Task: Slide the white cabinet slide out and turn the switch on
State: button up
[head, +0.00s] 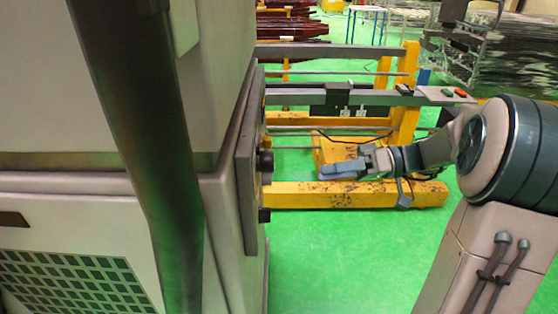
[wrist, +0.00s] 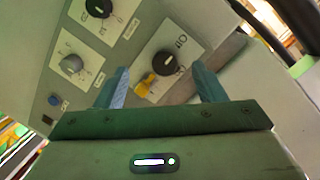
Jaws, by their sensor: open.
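The large pale grey-white cabinet (head: 75,195) fills the left of the head view. A dark-edged control panel (head: 245,165) is on its right side, seen almost edge-on, with black knobs (head: 265,160) sticking out. I cannot tell which part is the slide. In the wrist view the panel (wrist: 120,55) shows a black switch knob (wrist: 165,62) on a white plate and a yellow piece (wrist: 147,85) beside it. My gripper (wrist: 162,82) is open, its fingers on either side of these. In the head view my gripper (head: 340,170) points left at the panel, apart from it.
The wrist view also shows a grey knob (wrist: 72,65), another black knob (wrist: 98,7) and a blue button (wrist: 55,100). A yellow frame (head: 350,195) with grey rails stands behind my gripper. A dark vertical pole (head: 140,150) crosses in front of the cabinet. The green floor (head: 340,260) is clear.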

jog(key=w+d+r+n+y, duration=0.1)
jog(key=w+d+y, duration=0.1)
jog(key=p, duration=0.3)
send_near(266, 158)
jog(key=w+a+f, duration=0.1)
jog(key=a, duration=0.6)
jog(key=shift+a+f+t, duration=0.2)
jog(key=shift+f+t, duration=0.1)
jog(key=shift+t, duration=0.1)
jog(key=shift+w, duration=0.1)
jog(key=c, duration=1)
